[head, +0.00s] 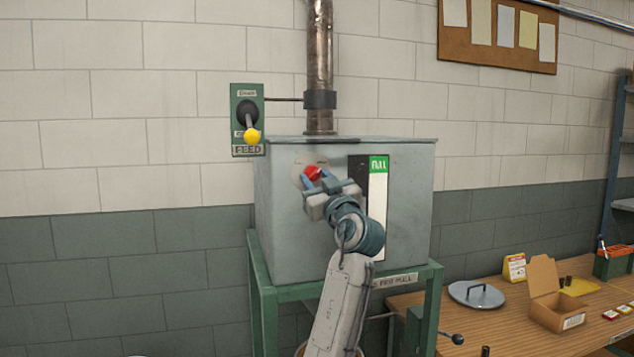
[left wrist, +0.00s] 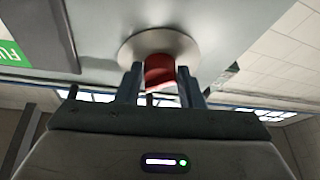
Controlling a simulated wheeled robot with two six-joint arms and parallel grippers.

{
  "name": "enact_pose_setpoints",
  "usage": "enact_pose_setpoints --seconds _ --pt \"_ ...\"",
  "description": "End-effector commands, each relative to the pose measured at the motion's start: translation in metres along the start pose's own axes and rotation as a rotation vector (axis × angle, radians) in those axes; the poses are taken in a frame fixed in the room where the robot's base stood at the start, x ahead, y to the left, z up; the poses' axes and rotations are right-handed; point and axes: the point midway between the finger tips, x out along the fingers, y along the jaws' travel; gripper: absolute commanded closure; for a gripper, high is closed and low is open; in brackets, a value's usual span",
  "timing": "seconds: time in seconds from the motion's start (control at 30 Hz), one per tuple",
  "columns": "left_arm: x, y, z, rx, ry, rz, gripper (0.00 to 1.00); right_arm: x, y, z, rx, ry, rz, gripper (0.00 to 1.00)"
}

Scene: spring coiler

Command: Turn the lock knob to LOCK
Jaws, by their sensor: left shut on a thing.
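The red lock knob (head: 313,172) sits on a round pale plate on the front of a grey metal box (head: 275,220). My left gripper (head: 316,182) is at the knob, with its fingers shut on it. In the left wrist view the red knob (left wrist: 160,72) shows between the two fingers of my left gripper (left wrist: 160,85), with its round plate (left wrist: 185,45) behind it. The knob's lettering and exact turn angle are hidden. My right gripper is not in view.
A green FEED panel with a yellow-tipped lever (head: 252,136) is on the wall at left. A green FULL label (head: 379,164) tops a white strip. A wooden table (head: 420,325) at right holds a round lid (head: 476,294) and an open cardboard box (head: 556,310).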

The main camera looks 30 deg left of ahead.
Motion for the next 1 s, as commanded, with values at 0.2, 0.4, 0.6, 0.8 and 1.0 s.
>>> enact_pose_setpoints --seconds 0.2,0.4,0.6,0.8,1.0 --pt "-0.002 -0.001 0.004 -0.057 -0.003 -0.026 0.89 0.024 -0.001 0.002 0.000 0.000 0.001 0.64" --pt "-0.003 0.001 0.006 -0.171 -0.009 -0.074 0.89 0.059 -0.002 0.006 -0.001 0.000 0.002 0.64" --pt "-0.003 0.003 0.004 -0.327 -0.021 -0.141 0.89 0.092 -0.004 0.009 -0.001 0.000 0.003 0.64" --pt "-0.001 0.006 0.000 -0.501 -0.035 -0.216 0.89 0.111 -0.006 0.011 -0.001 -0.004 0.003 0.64" --pt "0.001 0.007 -0.004 -0.676 -0.048 -0.292 0.89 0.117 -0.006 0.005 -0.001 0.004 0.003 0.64"
